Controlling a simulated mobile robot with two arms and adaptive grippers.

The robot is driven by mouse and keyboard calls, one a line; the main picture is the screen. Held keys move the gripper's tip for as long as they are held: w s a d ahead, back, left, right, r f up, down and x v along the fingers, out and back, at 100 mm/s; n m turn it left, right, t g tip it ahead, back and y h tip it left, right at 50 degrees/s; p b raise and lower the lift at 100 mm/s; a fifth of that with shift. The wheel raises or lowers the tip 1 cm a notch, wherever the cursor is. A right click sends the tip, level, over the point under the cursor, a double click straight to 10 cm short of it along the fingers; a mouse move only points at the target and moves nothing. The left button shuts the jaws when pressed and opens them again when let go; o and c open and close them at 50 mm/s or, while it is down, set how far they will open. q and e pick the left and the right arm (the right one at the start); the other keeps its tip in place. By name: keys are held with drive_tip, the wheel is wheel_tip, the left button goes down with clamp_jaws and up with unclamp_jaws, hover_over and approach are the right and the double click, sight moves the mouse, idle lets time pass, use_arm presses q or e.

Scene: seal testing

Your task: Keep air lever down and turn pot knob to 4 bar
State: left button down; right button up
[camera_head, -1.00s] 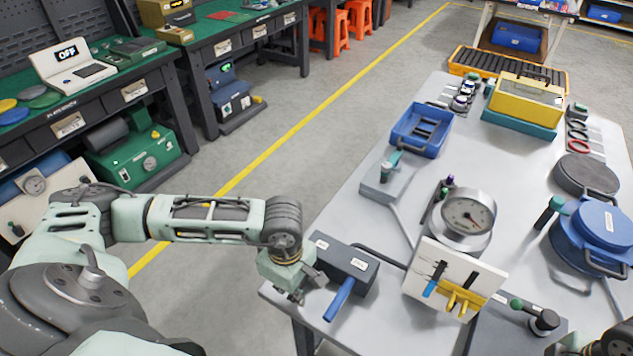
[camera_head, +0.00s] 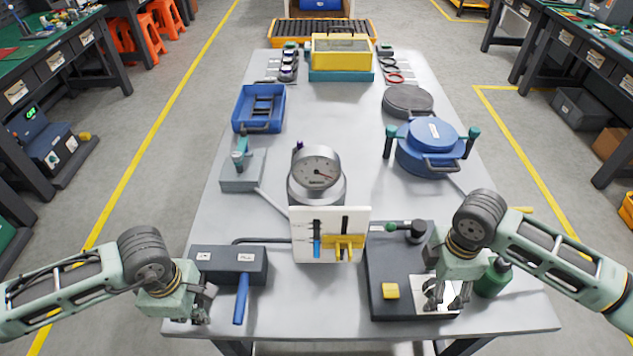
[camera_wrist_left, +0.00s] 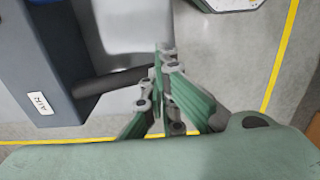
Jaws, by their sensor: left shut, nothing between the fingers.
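A dark box (camera_head: 228,262) with white labels stands at the table's front left. Its blue air lever (camera_head: 241,298) points down toward the front edge. My left gripper (camera_head: 204,308) is shut and empty just left of the lever, apart from it; its closed fingers (camera_wrist_left: 163,62) show in the left wrist view beside the box labelled AIR (camera_wrist_left: 40,95). My right gripper (camera_head: 448,303) points down over the front of a dark panel box (camera_head: 385,268); whether its fingers hold a knob there cannot be told. A black knob (camera_head: 418,230) shows behind it. The round gauge (camera_head: 318,172) is too small to read.
A white board with blue and yellow sliders (camera_head: 301,226) stands front centre. A blue pot (camera_head: 430,152), a blue tray (camera_head: 247,110) and a yellow case (camera_head: 341,54) stand farther back. A green bottle-like object (camera_head: 493,281) is beside my right gripper. The table middle is partly clear.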

drive_tip(key=m, duration=0.2)
drive_tip(key=shift+m, duration=0.3)
drive_tip(key=m, duration=0.4)
drive_tip(key=shift+m, duration=0.3)
drive_tip(key=shift+c, duration=0.3)
